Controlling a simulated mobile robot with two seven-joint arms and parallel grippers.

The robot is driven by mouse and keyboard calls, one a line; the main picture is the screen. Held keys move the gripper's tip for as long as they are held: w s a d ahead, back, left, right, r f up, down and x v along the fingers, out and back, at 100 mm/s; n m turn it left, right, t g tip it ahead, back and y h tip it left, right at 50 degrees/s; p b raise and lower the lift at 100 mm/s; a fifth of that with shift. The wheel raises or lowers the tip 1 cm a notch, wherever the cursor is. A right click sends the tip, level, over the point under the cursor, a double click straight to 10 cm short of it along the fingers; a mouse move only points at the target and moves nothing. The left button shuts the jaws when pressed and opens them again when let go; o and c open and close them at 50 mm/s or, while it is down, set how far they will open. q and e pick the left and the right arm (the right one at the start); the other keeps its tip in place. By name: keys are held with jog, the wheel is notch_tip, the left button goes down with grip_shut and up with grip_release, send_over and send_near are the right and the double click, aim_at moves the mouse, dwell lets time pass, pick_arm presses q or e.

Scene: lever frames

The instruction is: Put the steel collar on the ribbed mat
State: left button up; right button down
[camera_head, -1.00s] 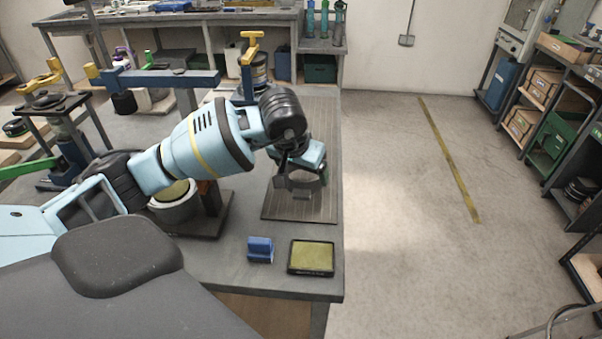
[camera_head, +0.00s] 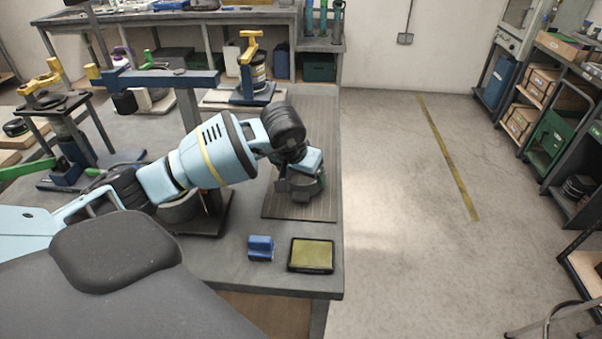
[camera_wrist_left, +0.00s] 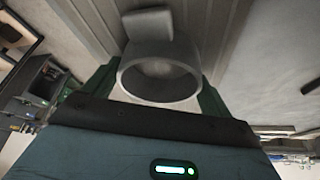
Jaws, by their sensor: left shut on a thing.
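The steel collar (camera_wrist_left: 158,82) is a plain grey ring in the left wrist view, held between the two dark green fingers of my left gripper (camera_wrist_left: 158,92). A grey block-like part shows at the ring's far side. In the head view my left gripper (camera_head: 303,184) is low over the near part of the ribbed mat (camera_head: 322,130), and the collar is mostly hidden by it. The mat is a long grey-brown strip along the table's right side; its ribs also show in the left wrist view (camera_wrist_left: 215,30). I cannot tell whether the collar touches the mat. My right gripper is not in view.
A blue block (camera_head: 260,249) and a black-framed yellow pad (camera_head: 311,255) lie on the table (camera_head: 225,262) in front of the mat. A blue-armed lever frame (camera_head: 160,79) and a yellow-topped stand (camera_head: 251,75) rise behind. The mat's far part is clear.

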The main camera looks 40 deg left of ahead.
pick_arm(q)
jog(key=o, duration=1.3)
jog(key=shift+f, duration=0.15)
jog(key=shift+r, duration=0.3)
jog(key=v, duration=1.1)
jog(key=shift+s+r, duration=0.15)
jog(key=shift+r, duration=0.2)
